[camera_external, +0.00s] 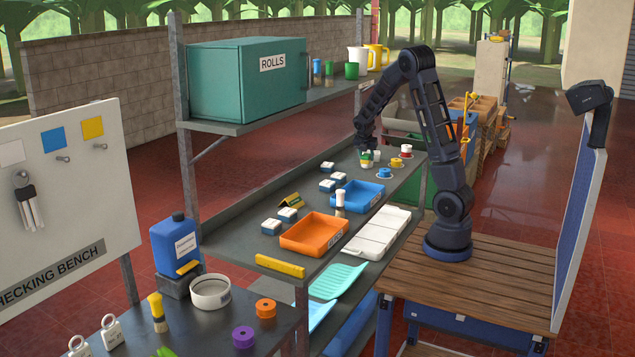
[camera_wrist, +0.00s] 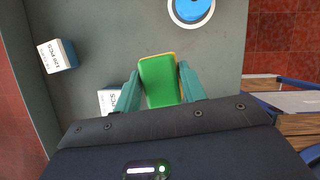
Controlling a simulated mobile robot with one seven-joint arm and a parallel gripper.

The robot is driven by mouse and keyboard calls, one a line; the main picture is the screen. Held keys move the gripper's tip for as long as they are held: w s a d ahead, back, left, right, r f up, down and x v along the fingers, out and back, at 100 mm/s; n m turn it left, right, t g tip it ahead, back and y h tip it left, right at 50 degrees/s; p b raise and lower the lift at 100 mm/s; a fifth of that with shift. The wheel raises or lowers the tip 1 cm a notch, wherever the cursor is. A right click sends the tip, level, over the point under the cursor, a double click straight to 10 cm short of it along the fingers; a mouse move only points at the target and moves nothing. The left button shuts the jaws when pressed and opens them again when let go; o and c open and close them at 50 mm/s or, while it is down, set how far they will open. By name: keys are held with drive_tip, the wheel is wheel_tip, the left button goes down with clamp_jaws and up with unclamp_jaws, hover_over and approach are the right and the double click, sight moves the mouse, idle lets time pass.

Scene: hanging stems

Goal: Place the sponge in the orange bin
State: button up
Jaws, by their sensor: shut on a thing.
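The sponge, green with a yellow layer (camera_wrist: 160,88), is between the two teal fingers of my gripper (camera_wrist: 159,74) in the wrist view. My gripper is shut on it. In the external view my gripper (camera_external: 367,151) points down over the far part of the bench shelf, with the sponge (camera_external: 366,161) at its tips. Whether the sponge touches the shelf is hard to tell. The orange bin (camera_external: 298,246) stands on the same shelf, nearer the camera and to the left of my gripper. It looks empty.
A blue tray (camera_external: 358,196) and a white bottle (camera_external: 340,201) stand between my gripper and the orange bin. Small white-and-blue boxes (camera_external: 271,226) lie along the shelf. A blue round piece on a white saucer (camera_wrist: 191,10) is near the sponge. An upper shelf holds a teal cabinet (camera_external: 247,82).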

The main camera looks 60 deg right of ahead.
drive_tip(key=w+a+r+n+t, duration=0.1)
drive_tip(key=w+a+n, duration=0.15)
drive_tip(key=a, duration=0.65)
drive_tip(key=w+a+r+n, duration=0.1)
drive_tip(key=w+a+r, duration=0.15)
drive_tip(key=a, duration=0.55)
wheel_tip(320, 180, up, 7)
drive_tip(key=n+t+y, duration=0.2)
drive_tip(key=n+y, duration=0.1)
drive_tip(key=n, duration=0.5)
hover_over(313, 236)
drive_tip(key=s, duration=0.1)
drive_tip(key=shift+t, duration=0.3)
drive_tip(key=f, duration=1.9)
drive_tip(key=shift+s+a+f, duration=0.2)
drive_tip(key=shift+a+f, duration=0.15)
drive_tip(key=shift+f, duration=0.05)
drive_tip(key=shift+f, duration=0.1)
drive_tip(key=o, duration=1)
drive_tip(key=shift+c, duration=0.2)
